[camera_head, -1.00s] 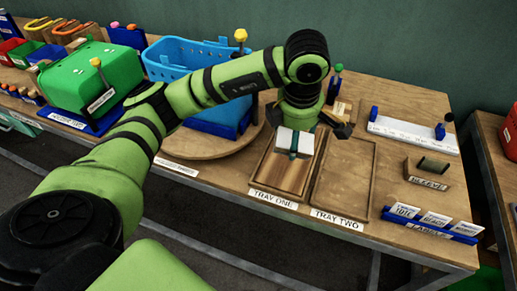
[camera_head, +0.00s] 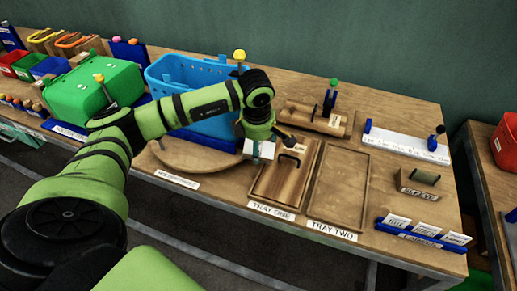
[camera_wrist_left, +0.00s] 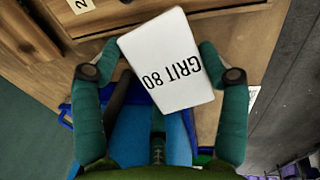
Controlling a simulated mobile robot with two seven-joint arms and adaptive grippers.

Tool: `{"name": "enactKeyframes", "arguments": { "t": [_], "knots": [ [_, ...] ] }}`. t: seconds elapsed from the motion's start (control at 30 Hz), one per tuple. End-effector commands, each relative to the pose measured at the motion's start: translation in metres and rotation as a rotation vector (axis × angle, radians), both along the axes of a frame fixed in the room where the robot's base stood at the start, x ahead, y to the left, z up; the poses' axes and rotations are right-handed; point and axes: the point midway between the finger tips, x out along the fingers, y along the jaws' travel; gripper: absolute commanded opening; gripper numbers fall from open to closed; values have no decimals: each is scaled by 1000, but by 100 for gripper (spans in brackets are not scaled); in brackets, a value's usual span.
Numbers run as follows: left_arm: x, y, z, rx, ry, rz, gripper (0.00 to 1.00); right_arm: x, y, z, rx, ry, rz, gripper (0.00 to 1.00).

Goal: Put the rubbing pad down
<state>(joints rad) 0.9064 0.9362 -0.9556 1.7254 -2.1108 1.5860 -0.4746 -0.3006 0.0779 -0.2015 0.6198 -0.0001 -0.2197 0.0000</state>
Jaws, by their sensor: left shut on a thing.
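My right gripper is not in view.
Empty tray two (camera_head: 340,195) stands right of tray one. The round wooden board (camera_head: 185,160) and blue basket (camera_head: 190,75) are to the left. A wooden fixture (camera_head: 312,118) stands behind tray one. A white rail (camera_head: 405,145), sleeve stand (camera_head: 418,184) and label rack (camera_head: 422,238) are on the right.

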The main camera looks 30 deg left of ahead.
Motion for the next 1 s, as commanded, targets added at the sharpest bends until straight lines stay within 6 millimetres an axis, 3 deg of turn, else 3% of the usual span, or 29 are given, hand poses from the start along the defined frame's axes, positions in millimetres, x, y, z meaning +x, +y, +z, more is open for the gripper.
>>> {"name": "enactKeyframes", "arguments": {
  "t": [0.3, 0.7, 0.73, 0.8, 1.0],
  "knots": [
    [0, 0, -35, -1, 2, 0, 48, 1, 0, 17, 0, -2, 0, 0],
    [0, 0, -42, 0, 0, 0, 48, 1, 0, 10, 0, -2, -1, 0],
    [0, 0, -41, 0, 0, 0, 79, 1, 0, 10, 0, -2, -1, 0],
    [0, 0, -40, 0, 0, 0, 98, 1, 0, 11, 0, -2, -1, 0],
    [0, 1, -40, 1, -1, 1, 98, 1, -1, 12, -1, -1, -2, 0]
  ]
}}
